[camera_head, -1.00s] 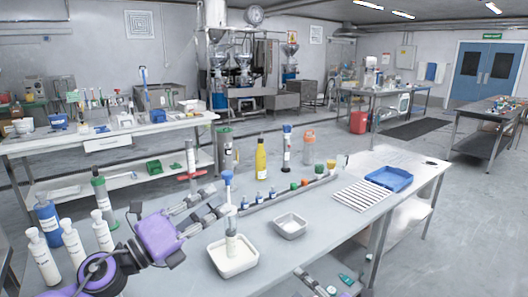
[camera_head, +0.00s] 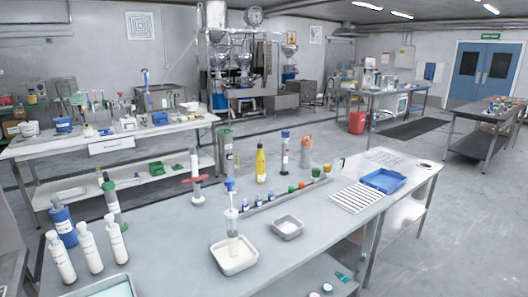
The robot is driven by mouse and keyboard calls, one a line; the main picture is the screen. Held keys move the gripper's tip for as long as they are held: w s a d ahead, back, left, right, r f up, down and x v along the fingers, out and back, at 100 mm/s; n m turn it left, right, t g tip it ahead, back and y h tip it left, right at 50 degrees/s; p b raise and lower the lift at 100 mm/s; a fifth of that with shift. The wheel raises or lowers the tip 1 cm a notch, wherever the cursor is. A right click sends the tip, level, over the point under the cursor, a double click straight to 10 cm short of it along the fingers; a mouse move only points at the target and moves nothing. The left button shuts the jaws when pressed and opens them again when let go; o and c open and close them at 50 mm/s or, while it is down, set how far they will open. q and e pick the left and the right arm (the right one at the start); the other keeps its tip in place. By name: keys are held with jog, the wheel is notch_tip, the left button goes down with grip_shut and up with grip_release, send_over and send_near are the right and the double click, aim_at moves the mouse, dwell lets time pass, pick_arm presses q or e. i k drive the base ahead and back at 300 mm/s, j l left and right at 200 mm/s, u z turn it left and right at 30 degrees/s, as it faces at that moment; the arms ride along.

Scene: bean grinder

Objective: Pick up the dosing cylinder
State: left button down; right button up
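A clear cylinder with a blue top and pale contents (camera_head: 232,230) stands upright in a white square tray (camera_head: 222,270) on the front table; it looks like the dosing cylinder. Another upright cylinder with a red crosspiece (camera_head: 196,185) stands behind it to the left. A third, with a blue cap and dark band (camera_head: 284,152), stands at the table's back edge. I cannot tell for certain which one the name means. Neither of my grippers is in view.
White bottles (camera_head: 89,247), a blue bottle (camera_head: 63,223) and a tray's corner (camera_head: 75,294) are at left. A blue tray (camera_head: 386,181) lies at right.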

aim_at(231, 218)
jog(key=i+l+u, duration=0.15)
jog(key=u, duration=0.2)
jog(key=i+l+u, duration=0.1)
jog(key=u, duration=0.25)
jog(key=i+l+u, duration=0.1)
jog(key=l+u, duration=0.2)
jog(key=j, duration=0.1)
